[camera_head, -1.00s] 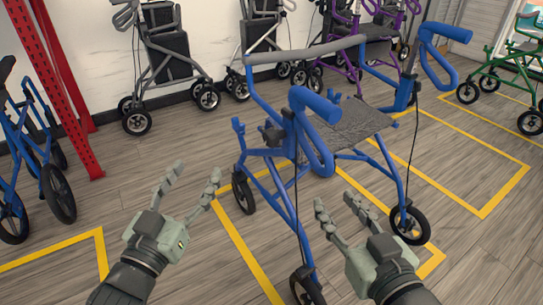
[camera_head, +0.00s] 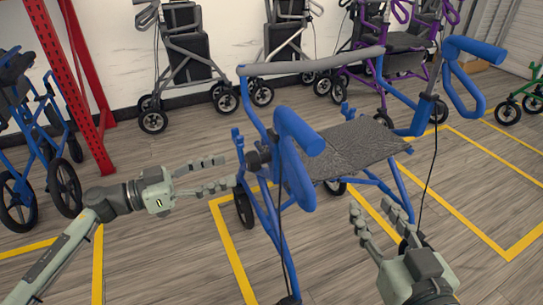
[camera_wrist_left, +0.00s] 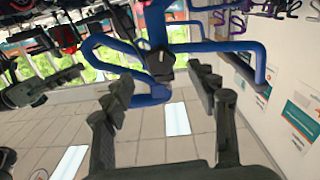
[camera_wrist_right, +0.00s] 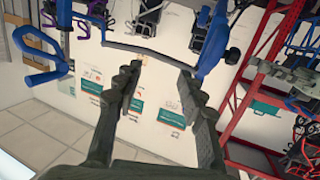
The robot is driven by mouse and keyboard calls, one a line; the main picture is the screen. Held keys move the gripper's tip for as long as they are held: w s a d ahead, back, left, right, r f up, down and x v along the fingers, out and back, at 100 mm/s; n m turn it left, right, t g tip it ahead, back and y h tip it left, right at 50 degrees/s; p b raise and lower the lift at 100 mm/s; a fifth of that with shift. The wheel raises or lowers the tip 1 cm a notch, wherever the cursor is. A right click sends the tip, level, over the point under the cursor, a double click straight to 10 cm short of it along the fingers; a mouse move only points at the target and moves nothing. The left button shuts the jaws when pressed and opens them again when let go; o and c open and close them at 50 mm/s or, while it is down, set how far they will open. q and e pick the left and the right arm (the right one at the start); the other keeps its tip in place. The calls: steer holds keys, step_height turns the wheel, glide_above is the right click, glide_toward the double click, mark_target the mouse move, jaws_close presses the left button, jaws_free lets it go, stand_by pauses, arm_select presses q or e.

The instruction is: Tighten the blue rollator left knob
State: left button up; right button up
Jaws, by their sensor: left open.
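The blue rollator (camera_head: 297,135) stands in front of me, with a grey seat and a grey bar across its back. Its left knob (camera_head: 258,158) is dark and sits on the left upright, below the left handle. My left gripper (camera_head: 229,172) is open, just left of the knob and pointing at it, with a small gap visible. In the left wrist view the black knob (camera_wrist_left: 160,63) lies ahead between the spread fingers. My right gripper (camera_head: 374,208) is open and empty, in front of the rollator's right side. The right wrist view shows its fingers apart (camera_wrist_right: 158,72).
A red post (camera_head: 88,90) and another blue walker (camera_head: 25,130) stand at the left. Grey walkers (camera_head: 185,50) and a purple one (camera_head: 400,45) line the back wall. A green walker (camera_head: 510,108) is at the right. Yellow lines mark the floor.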

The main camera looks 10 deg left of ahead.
mark_target(248, 163)
arm_select(q)
steer(key=x, duration=0.8)
steer(key=shift+b, duration=0.3)
arm_select(e)
steer(key=r, duration=0.1)
steer(key=a+r+t+y, duration=0.1)
steer(key=shift+a+r, duration=0.1)
steer(key=shift+r, duration=0.3)
arm_select(q)
steer(key=c, duration=1.2)
steer(key=shift+o, duration=0.2)
